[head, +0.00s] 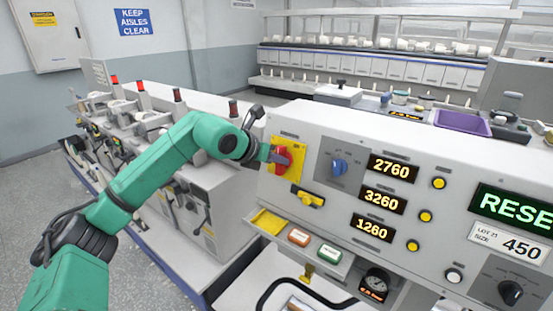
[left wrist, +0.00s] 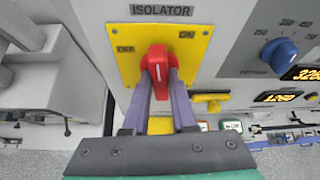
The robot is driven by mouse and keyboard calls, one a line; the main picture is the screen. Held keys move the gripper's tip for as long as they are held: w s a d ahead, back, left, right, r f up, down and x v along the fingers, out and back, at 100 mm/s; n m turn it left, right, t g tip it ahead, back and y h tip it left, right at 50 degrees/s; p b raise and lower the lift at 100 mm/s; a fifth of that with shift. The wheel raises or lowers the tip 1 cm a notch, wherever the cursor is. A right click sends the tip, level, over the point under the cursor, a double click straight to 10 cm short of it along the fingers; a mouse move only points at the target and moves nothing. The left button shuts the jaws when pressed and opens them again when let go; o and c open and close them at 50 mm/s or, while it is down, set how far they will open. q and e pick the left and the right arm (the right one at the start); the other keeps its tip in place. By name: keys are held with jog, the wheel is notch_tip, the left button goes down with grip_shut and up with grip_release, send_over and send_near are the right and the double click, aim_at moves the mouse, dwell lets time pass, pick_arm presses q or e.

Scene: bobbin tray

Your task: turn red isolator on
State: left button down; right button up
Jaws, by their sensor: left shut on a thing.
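The red isolator (head: 283,159) is a rotary knob on a yellow plate (head: 299,150) at the left end of the grey control panel. In the left wrist view the red knob (left wrist: 158,68) stands about upright, between the OFF mark on the left and the ON mark on the right. My left gripper (head: 273,155) is at the knob, and in the left wrist view its two purple fingers (left wrist: 162,88) are shut on the knob's sides. Part of the knob is hidden by the fingers. My right gripper is not in view.
A blue knob (head: 339,167) sits right of the yellow plate. A yellow handle (head: 308,196) is just below. Numeric displays (head: 391,168) and yellow buttons (head: 439,183) are further right. A machine with bobbins (head: 140,115) stands left.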

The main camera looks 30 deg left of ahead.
pick_arm(q)
jog(key=shift+m+y, duration=0.3)
jog(key=shift+m, duration=0.1)
jog(key=shift+f, duration=0.1)
jog(key=c, duration=0.7)
grip_release()
jog(key=shift+s, duration=0.1)
